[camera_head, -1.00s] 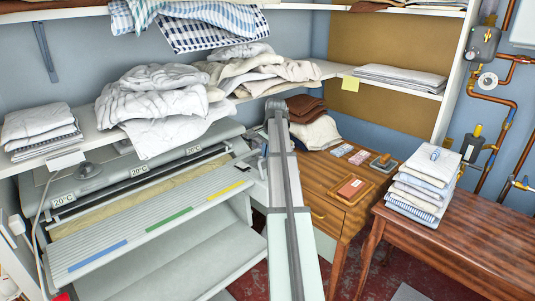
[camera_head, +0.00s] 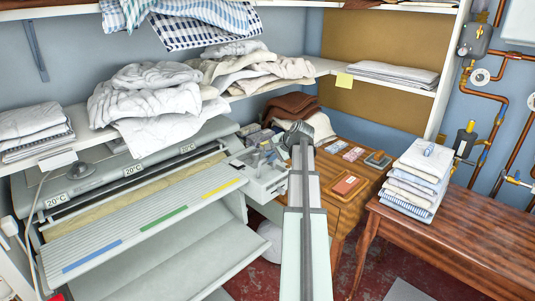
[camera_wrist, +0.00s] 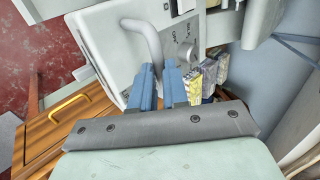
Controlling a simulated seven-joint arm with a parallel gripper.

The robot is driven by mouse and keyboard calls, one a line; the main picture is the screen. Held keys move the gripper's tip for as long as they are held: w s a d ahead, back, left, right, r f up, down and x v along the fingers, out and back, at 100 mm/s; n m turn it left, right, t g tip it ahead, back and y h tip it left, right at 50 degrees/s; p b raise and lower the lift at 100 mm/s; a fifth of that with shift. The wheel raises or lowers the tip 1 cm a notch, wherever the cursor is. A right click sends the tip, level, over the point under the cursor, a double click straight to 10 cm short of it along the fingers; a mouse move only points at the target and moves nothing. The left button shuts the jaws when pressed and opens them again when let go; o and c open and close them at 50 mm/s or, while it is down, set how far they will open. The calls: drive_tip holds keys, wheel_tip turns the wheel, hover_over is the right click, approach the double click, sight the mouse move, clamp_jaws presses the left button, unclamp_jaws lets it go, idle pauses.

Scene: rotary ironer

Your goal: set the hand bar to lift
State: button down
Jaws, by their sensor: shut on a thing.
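The rotary ironer (camera_head: 135,235) stands at the left in the head view, with its pale control box (camera_head: 250,188) at its right end. In the wrist view the box's light panel (camera_wrist: 105,42) carries a bent grey bar (camera_wrist: 150,38), which looks like the hand bar. My gripper (camera_wrist: 157,72) has its blue fingers at the bar's lower end and is shut on it. The fingers hide that end. Small dark lettering and a round fitting (camera_wrist: 186,53) are beside the bar; I cannot read the words surely. In the head view my arm hides part of this area.
A wooden cabinet (camera_head: 335,205) with small items on top stands right of the ironer. A wooden table (camera_head: 465,225) with folded linen (camera_head: 418,178) is further right. A shelf (camera_head: 85,143) with linen overhangs the ironer. Small packets (camera_wrist: 208,75) sit close beside the gripper.

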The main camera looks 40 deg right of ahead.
drive_tip(key=shift+s+f+t, duration=0.25)
drive_tip(key=shift+s+t, duration=0.25)
drive_tip(key=shift+t, duration=0.15)
drive_tip(key=shift+s+f+t, duration=0.2)
drive_tip(key=shift+s+t, duration=0.3)
drive_tip(key=shift+t, duration=0.15)
drive_tip(key=c, duration=1.1)
unclamp_jaws()
drive_tip(key=v, duration=1.3)
drive_tip(key=shift+s+r, duration=0.1)
drive_tip(key=shift+s, duration=0.3)
